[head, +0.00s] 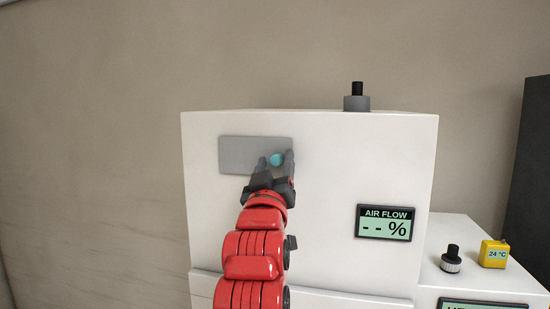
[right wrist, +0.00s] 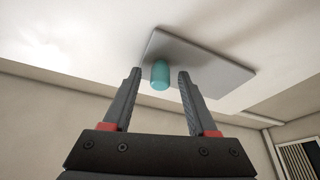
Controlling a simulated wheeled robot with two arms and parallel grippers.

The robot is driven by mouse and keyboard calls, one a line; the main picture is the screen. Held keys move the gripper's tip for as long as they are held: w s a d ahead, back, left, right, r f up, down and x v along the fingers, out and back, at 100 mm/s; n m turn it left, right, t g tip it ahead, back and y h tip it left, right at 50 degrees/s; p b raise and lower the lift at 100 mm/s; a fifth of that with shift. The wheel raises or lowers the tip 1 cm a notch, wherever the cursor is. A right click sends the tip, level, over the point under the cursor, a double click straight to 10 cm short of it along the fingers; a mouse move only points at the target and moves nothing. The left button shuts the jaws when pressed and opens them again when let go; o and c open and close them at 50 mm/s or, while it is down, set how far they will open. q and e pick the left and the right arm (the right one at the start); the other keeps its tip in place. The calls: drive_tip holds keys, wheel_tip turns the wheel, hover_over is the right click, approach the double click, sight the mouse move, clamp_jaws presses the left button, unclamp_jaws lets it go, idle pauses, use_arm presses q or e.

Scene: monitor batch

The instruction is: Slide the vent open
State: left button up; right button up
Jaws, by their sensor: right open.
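The vent cover is a flat grey plate (head: 240,153) on the upper front of a white cabinet (head: 320,190). A teal knob (head: 277,159) stands out near the plate's right end. My right gripper (head: 276,160) is open at the knob, with one finger on each side of it in the head view. In the right wrist view the knob (right wrist: 160,75) shows between and just beyond the open fingertips (right wrist: 160,72), with gaps on both sides. The plate (right wrist: 205,65) is behind it. My left gripper is not in view.
An AIR FLOW display (head: 385,222) on the cabinet front reads "-- %". A black and grey fitting (head: 357,100) stands on top. At right are a black knob (head: 452,258) and a yellow 24 °C gauge (head: 494,253). The wall left of the cabinet is clear.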

clamp_jaws()
idle(0.3)
drive_tip(key=shift+d, duration=0.1)
idle(1.1)
